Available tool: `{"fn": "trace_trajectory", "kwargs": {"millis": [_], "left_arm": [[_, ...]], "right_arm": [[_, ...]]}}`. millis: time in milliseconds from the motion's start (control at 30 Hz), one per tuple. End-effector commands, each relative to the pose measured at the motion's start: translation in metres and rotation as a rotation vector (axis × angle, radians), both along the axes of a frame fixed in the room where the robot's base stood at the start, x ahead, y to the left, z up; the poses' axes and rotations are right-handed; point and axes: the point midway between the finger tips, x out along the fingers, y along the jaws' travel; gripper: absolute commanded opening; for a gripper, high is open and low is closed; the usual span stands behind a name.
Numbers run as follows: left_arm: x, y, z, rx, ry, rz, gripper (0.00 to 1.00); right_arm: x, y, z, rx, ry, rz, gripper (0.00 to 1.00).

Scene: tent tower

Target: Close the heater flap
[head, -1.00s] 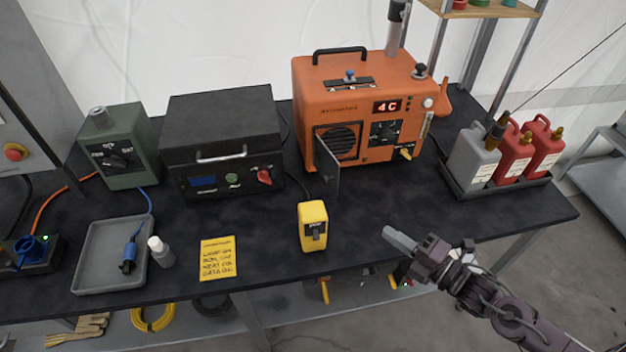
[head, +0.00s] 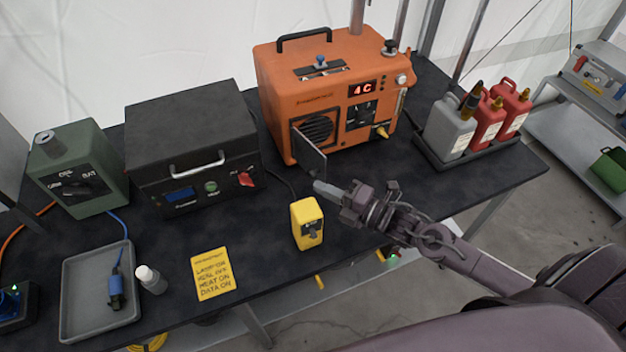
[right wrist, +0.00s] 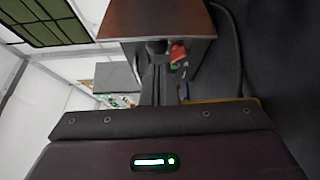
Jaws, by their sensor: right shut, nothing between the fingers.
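The orange heater (head: 290,92) stands at the back of the dark table. My left gripper is not in view.
A yellow handheld device (head: 307,224) stands close below my right gripper. A black case (head: 193,130) is left of the heater. A tray with a grey and two red canisters (head: 487,130) is to the right. A yellow note (head: 212,273) lies in front.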

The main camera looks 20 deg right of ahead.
Motion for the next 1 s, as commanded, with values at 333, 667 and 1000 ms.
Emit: {"fn": "trace_trajectory", "kwargs": {"millis": [333, 667, 1000], "left_arm": [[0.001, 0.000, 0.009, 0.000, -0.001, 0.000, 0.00], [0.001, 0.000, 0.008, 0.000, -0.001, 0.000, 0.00], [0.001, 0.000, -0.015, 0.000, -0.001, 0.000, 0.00]], "right_arm": [[0.025, 0.019, 0.000, -0.001, -0.001, 0.000, 0.00], [0.025, 0.019, -0.001, -0.001, 0.000, 0.001, 0.00], [0.027, 0.007, -0.006, -0.007, -0.002, 0.078, 0.00]]}}
